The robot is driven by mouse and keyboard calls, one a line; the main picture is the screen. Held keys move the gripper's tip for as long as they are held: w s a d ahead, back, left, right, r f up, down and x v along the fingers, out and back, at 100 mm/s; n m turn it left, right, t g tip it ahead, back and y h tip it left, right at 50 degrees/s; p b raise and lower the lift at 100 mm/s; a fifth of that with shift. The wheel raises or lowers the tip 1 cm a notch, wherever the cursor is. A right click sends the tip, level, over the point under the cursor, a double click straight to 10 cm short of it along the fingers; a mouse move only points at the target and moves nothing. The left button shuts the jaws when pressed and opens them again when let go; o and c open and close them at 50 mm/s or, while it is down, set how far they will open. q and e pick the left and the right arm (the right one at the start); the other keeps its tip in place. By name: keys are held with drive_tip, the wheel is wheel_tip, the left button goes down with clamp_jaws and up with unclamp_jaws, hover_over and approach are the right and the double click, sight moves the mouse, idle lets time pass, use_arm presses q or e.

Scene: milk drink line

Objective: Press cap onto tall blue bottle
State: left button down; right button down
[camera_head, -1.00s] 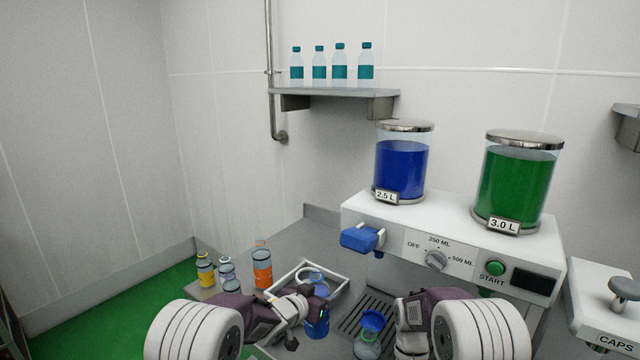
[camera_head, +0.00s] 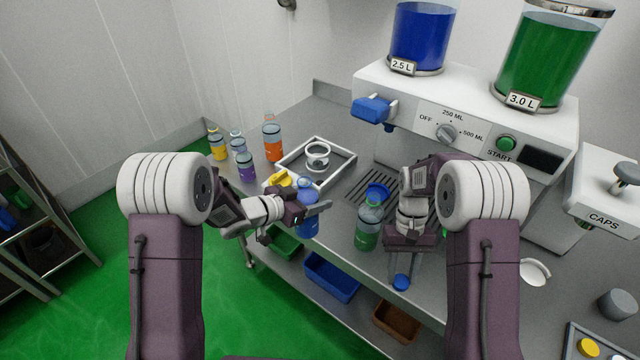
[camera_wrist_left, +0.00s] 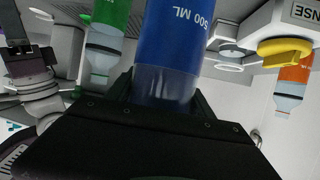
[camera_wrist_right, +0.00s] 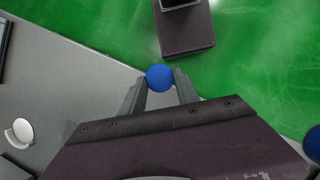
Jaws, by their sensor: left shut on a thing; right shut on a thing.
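The tall blue bottle (camera_head: 308,222) is upright near the front edge of the steel table, with a pale, see-through upper part. My left gripper (camera_head: 306,212) is shut around it. In the left wrist view the bottle (camera_wrist_left: 172,45) stands between the jaws with "500 ML" on its label. A round blue cap (camera_head: 402,282) is at the tips of my right gripper (camera_head: 402,270), to the right of the bottle and apart from it. In the right wrist view the cap (camera_wrist_right: 160,77) is pinched between both fingertips, with the table edge and green floor below.
A green bottle (camera_head: 367,232) stands between the two grippers, with a blue round piece behind its top. A white-framed tray (camera_head: 346,157) lies behind the blue bottle. Yellow, purple and orange (camera_head: 272,140) bottles stand at left. The dispenser (camera_head: 470,110) is behind, the caps box (camera_head: 608,205) right.

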idle(0.3)
drive_tip(key=w+a+r+m+y, duration=0.2)
drive_tip(key=w+a+r+m, duration=0.1)
drive_tip(key=w+r+m, duration=0.35)
wheel_tip(320, 180, up, 20)
drive_tip(key=m+t+y, duration=0.1)
drive_tip(key=m+t, duration=0.7)
drive_tip(key=m, duration=1.3)
hover_over(300, 177)
drive_tip(key=s+d, duration=0.1)
drive_tip(key=shift+s+d+r, duration=0.1)
drive_tip(key=shift+s+r, duration=0.05)
drive_tip(key=shift+s, duration=0.05)
drive_tip(key=shift+f, duration=2)
